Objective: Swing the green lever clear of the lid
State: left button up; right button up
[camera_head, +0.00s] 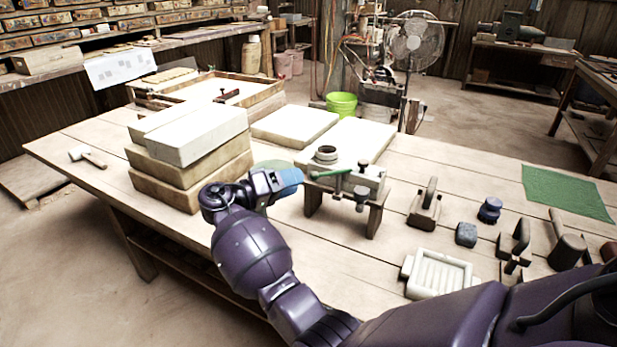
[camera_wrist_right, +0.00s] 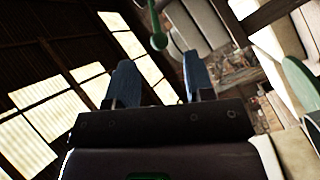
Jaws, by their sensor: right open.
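The green lever (camera_head: 328,173) lies across the front of a small press (camera_head: 368,184) on wooden legs. The press has a pale top, seemingly the lid, with a dark-rimmed round collar on it. My right gripper (camera_head: 297,177) is just left of the lever, its blue fingers pointing at the press. In the right wrist view the gripper (camera_wrist_right: 160,82) is open and empty. The lever's green rounded end (camera_wrist_right: 157,41) shows beyond the fingertips, between them in the picture; I cannot tell whether they touch. My left gripper is out of view.
Stacked blocks (camera_head: 190,135) stand left of the gripper. A green disc (camera_head: 272,166) lies behind it, partly hidden. Several hand tools, a ribbed pale tray (camera_head: 438,275) and a green mat (camera_head: 566,192) lie to the right. The table (camera_head: 90,150) is mostly clear at its left end.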

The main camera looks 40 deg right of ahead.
jog(key=shift+w+a, duration=0.2)
jog(key=shift+a, duration=1.3)
